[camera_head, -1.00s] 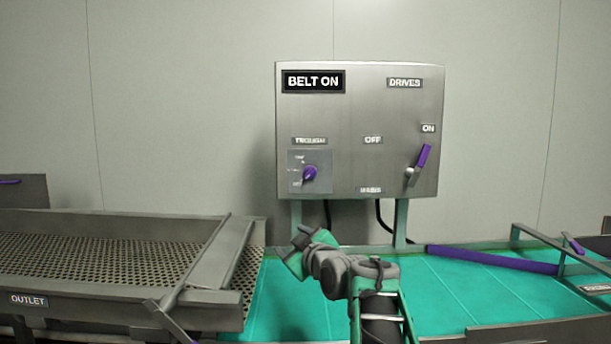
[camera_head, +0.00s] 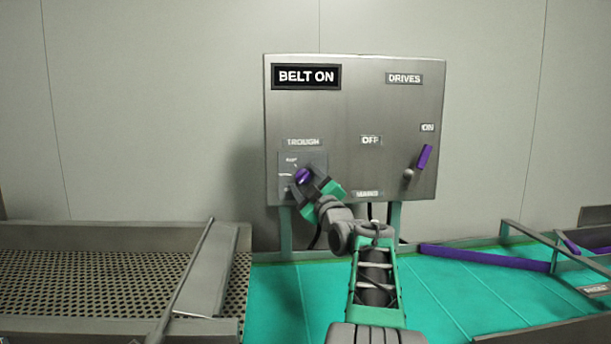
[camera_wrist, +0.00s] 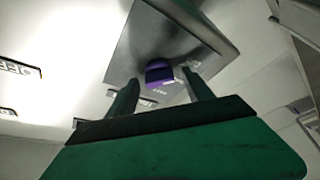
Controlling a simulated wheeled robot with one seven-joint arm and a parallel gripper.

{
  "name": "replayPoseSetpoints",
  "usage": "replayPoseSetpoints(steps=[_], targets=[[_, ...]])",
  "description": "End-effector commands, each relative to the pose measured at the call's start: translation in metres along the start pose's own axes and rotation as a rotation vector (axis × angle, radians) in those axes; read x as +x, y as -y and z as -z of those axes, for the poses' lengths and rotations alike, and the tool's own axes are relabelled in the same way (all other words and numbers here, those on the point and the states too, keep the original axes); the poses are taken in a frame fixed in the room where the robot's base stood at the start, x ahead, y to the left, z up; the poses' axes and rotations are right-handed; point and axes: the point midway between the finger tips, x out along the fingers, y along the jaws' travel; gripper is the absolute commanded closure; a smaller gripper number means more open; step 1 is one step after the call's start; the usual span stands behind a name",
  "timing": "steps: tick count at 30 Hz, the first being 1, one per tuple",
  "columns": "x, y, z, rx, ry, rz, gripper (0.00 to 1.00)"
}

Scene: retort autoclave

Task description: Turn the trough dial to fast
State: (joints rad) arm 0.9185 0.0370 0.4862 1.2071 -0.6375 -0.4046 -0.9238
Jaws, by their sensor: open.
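The trough dial is a purple knob (camera_head: 302,176) on a small square plate (camera_head: 289,160) under the TROUGH label, at the lower left of the grey control box. Its pointer direction is not clear, as my gripper covers part of it. My gripper (camera_head: 308,184) is at the dial, reaching up from the lower right in the head view. In the wrist view the purple knob (camera_wrist: 158,72) shows just beyond and between the two open fingers (camera_wrist: 160,90). I cannot tell whether the fingers touch it.
The control box (camera_head: 350,110) carries a BELT ON sign (camera_head: 306,77) and a DRIVES lever with a purple handle (camera_head: 425,157), tilted towards ON. A perforated metal tray (camera_head: 90,290) lies left. A teal belt (camera_head: 450,295) with a purple bar (camera_head: 485,258) lies right.

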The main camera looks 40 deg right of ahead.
Motion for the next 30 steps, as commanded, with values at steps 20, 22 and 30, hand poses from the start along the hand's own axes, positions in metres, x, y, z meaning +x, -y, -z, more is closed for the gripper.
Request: replayPoseSetpoints(steps=[20,22,30], targets=[[0.0004,-0.0001,-0.0009,0.0,0.002,-0.001,0.76],[0.0004,0.0,-0.0008,0.0,0.002,-0.001,0.82],[0.0003,0.0002,-0.0009,0.001,0.002,0.0,1.0]])
